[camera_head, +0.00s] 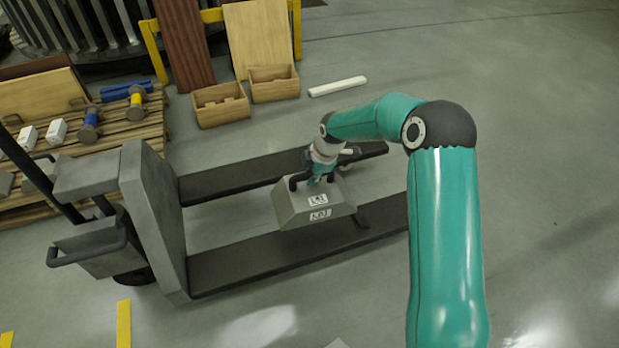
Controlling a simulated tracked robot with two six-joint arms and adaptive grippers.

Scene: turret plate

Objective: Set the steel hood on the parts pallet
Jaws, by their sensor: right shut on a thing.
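The steel hood (288,211) is a grey, slope-sided box with a dark handle on top and white labels on its front. My right gripper (316,183) is shut on that handle from above. The hood shows over the gap between the two forks of the pallet truck; I cannot tell for sure whether it touches them. The parts pallet (118,129) is a wooden slatted pallet at the left, behind the truck. My left gripper is not in view.
The pallet truck (152,215) stands between the hood and the pallet, with dark forks (240,265) pointing right. The pallet carries blue and yellow spools (137,103) and white blocks (58,131). Wooden boxes (222,104) and a white bar (338,86) lie behind. The floor at right is clear.

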